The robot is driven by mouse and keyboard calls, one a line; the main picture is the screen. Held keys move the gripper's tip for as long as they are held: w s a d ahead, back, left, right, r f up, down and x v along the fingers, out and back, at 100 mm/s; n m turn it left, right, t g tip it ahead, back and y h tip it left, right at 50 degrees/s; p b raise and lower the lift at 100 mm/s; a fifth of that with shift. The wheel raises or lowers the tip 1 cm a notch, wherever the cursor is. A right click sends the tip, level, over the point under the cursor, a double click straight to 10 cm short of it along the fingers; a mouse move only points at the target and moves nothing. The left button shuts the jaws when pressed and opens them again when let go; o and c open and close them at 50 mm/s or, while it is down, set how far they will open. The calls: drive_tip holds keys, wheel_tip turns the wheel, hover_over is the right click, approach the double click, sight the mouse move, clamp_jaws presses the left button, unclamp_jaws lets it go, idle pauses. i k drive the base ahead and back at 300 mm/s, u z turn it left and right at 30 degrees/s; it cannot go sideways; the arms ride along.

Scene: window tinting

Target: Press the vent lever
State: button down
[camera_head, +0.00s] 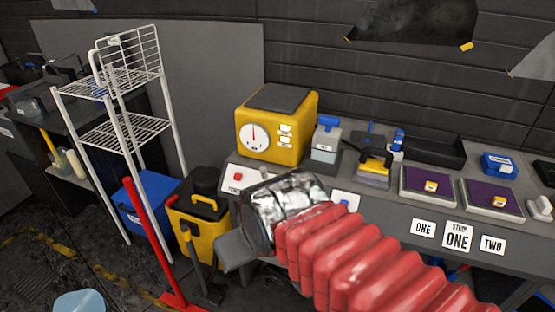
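My arm, in a red ribbed sleeve with a silvery foil-wrapped wrist, reaches in from the lower right. My gripper (232,252) shows only as a grey part at the left of the wrist; its fingers are not clear enough to tell open from shut. No part is plainly marked as the vent lever. A red upright bar (148,232) on a red foot stands on the floor left of my gripper. A shorter black upright piece (193,262) stands between them, in front of a yellow-and-black bin. I cannot tell whether either is the lever.
A grey bench (390,233) along the wall holds a yellow dial machine (277,124), two purple pads and small tools. A white wire rack (125,82) and blue bin (152,205) stand left. The yellow-and-black bin (208,222) is close to my wrist. Floor shows at lower left.

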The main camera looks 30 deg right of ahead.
sight(262, 169)
drive_tip(key=u, duration=0.05)
drive_tip(key=i, duration=1)
drive_tip(key=z, duration=0.05)
